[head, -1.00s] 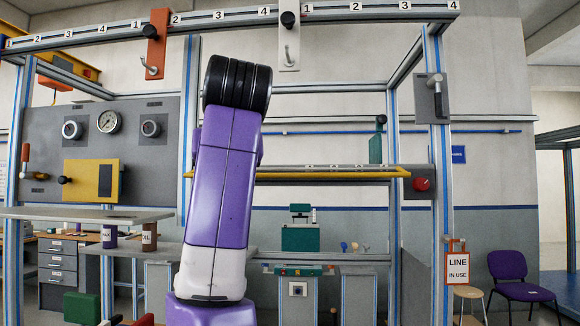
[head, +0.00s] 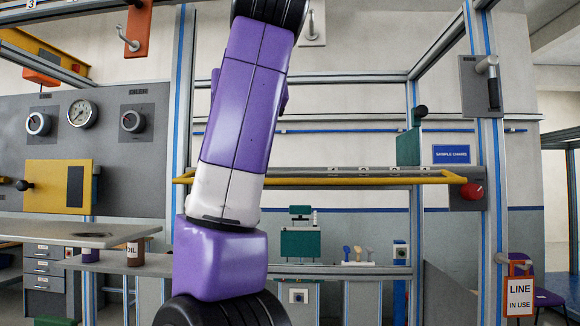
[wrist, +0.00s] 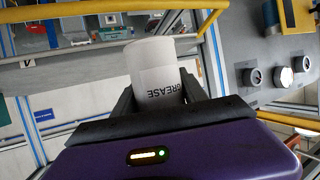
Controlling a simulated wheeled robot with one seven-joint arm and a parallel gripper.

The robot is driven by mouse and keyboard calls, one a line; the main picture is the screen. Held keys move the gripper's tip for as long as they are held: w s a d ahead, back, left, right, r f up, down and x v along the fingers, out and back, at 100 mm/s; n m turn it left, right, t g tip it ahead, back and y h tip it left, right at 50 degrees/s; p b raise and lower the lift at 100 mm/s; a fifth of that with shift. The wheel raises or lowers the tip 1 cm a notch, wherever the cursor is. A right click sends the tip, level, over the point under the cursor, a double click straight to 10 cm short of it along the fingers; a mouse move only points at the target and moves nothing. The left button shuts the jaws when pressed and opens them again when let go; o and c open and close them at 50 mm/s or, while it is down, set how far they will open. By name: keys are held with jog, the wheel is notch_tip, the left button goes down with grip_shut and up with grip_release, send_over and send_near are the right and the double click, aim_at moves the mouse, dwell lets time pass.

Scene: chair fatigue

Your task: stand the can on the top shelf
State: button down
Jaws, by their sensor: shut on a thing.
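A white can lettered GREASE (wrist: 153,62) is between the dark fingers of my gripper (wrist: 158,90) in the wrist view, and the gripper is shut on it. The fingers hide the can's sides and the gripper body hides its near end. Neither the can nor the gripper shows in the head view; only my arm does. The wrist view shows no clear shelf under the can.
A brown OIL can (head: 134,254) stands on the lower shelf, close to the upper board's edge. A yellow bar (head: 330,180) crosses the frame ahead. A gauge panel (head: 95,145) stands behind the boards. A LINE IN USE sign (head: 520,297) hangs at the right.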

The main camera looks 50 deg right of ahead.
jog(key=w+d+p, duration=0.2)
jog(key=d, duration=0.1)
jog(key=w+d+p, duration=0.1)
jog(key=w+d, duration=0.2)
jog(key=d, duration=0.1)
jog(key=w+d+p, duration=0.2)
jog(key=w+d, duration=0.1)
jog(key=shift+d+r+p, duration=0.2)
jog(key=shift+d+p, duration=0.05)
jog(key=shift+p, duration=0.1)
jog(key=w+d+p, duration=0.1)
jog(key=d, duration=0.1)
jog(key=w+d+p, duration=0.1)
jog(key=w+d, duration=0.1)
jog(key=shift+a+f, duration=0.1)
jog(key=shift+f, duration=0.75)
jog(key=shift+f, duration=0.2)
jog(key=c, duration=0.6)
grip_release()
